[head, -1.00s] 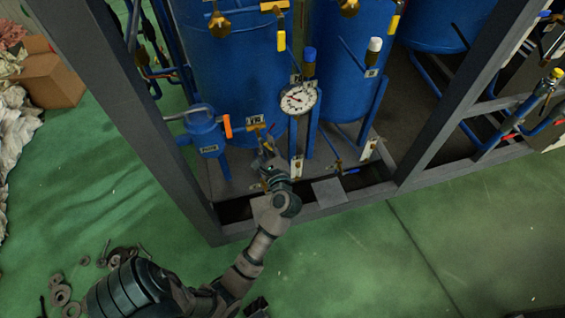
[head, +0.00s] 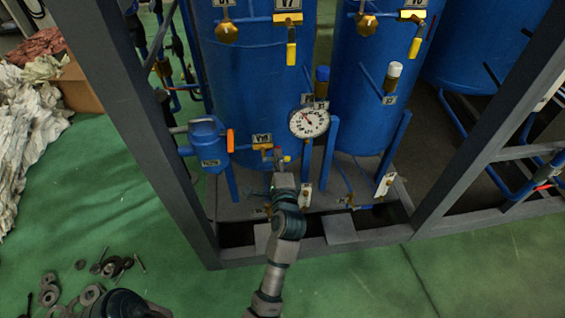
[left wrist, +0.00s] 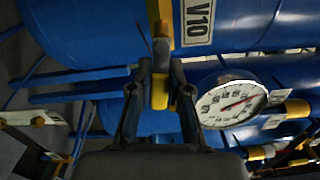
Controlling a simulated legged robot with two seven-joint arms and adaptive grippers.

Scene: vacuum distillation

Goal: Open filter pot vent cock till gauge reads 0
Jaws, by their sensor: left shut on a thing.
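The valve tagged V10 (head: 262,138) has a brass-yellow body at the front of a large blue tank. My left gripper (head: 280,156) is at its right end. In the left wrist view, the two fingers of my left gripper (left wrist: 160,88) are closed on the yellow valve handle (left wrist: 160,95), one on each side. The V10 tag (left wrist: 199,20) is just above. The round white gauge (head: 309,121) is right of the gripper; its needle points up and left, and the exact reading is too small to tell. The small blue pot (head: 208,150) stands left of V10.
An orange handle (head: 230,140) sits between the pot and V10. A grey frame post (head: 140,140) stands at the left, and a grey bottom rail (head: 360,236) runs along the front. Loose metal rings (head: 88,293) lie on the open green floor.

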